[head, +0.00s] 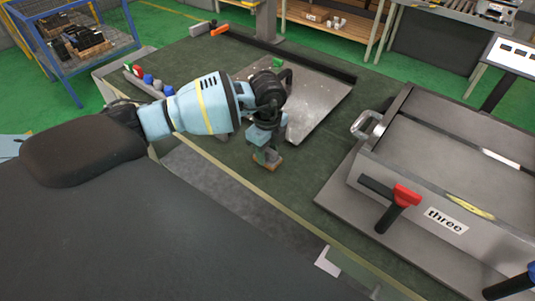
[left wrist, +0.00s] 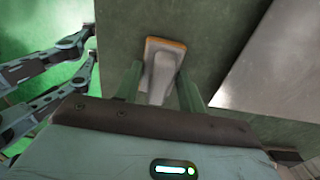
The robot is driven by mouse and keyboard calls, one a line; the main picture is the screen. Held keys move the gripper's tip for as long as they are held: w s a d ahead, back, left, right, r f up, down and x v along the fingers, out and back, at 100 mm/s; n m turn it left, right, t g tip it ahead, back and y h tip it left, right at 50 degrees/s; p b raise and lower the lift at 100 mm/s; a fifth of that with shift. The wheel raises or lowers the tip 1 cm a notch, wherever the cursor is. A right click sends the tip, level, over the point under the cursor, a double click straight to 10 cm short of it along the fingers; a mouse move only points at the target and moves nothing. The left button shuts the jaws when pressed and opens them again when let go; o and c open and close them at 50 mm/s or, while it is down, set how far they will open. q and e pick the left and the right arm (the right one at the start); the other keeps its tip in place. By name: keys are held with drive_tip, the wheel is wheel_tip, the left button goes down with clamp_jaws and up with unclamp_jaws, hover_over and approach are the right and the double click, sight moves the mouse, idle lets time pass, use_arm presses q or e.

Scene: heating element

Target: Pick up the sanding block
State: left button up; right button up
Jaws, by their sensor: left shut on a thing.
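The sanding block (left wrist: 163,62) has a grey handle-like body and an orange-brown edge. In the left wrist view it sits between the two fingers of my left gripper (left wrist: 160,88), which is shut on it. In the head view my left gripper (head: 266,156) points down over the dark green table top, and a small brown part of the sanding block (head: 273,165) shows below its fingers. I cannot tell whether the block touches the table. My right gripper is not in view.
A grey metal plate (head: 318,105) lies just right of the gripper. A large metal fixture labelled "three" (head: 445,220), with a red-handled clamp (head: 405,196), stands further right. Several small coloured items (head: 148,80) lie at the table's left. Bare table surrounds the gripper's near side.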

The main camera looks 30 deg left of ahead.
use_arm(q)
drive_tip(key=shift+r, duration=0.15)
drive_tip(key=shift+r, duration=0.7)
drive_tip(key=shift+s+r, duration=0.15)
drive_tip(key=shift+r, duration=0.35)
drive_tip(key=shift+s+r, duration=0.15)
drive_tip(key=shift+r, duration=0.35)
drive_tip(key=s, duration=0.5)
drive_tip(key=s+r, duration=0.1)
drive_tip(key=s, duration=0.4)
drive_tip(key=s+a, duration=0.1)
drive_tip(key=s, duration=0.4)
drive_tip(key=shift+s+r+p, duration=0.15)
drive_tip(key=shift+s+p, duration=0.05)
drive_tip(key=shift+p, duration=0.15)
